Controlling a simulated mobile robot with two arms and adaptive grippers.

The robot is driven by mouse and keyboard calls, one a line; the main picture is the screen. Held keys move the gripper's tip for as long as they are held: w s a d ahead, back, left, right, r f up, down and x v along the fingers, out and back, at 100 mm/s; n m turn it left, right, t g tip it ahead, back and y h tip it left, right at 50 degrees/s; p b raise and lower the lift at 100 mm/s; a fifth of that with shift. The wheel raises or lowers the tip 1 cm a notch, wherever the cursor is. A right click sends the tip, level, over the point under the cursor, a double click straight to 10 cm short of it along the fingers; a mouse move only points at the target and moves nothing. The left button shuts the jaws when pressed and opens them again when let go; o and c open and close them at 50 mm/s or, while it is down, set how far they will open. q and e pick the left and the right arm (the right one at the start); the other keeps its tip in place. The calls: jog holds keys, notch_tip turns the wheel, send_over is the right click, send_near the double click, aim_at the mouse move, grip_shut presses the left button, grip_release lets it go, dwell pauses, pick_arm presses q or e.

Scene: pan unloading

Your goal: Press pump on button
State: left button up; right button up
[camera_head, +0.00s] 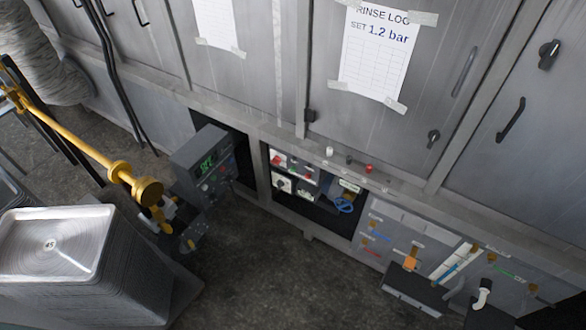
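A grey control box (203,160) stands left of centre, in front of the cabinet wall. Its dark face carries a green lit display (207,163) that seems to read OFF. Small controls sit on the face beside and below the display, one of them reddish (205,187). They are too small to tell which is the pump on button.
A stack of metal pans (50,245) fills the lower left. An open shelf (325,183) holds small items. A tool panel (420,250) is at right. The floor (270,265) between is clear.

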dwell(0.3)
pick_arm(q)
grip_shut()
dwell(0.6)
jog(key=shift+a, duration=0.1)
dwell(0.5)
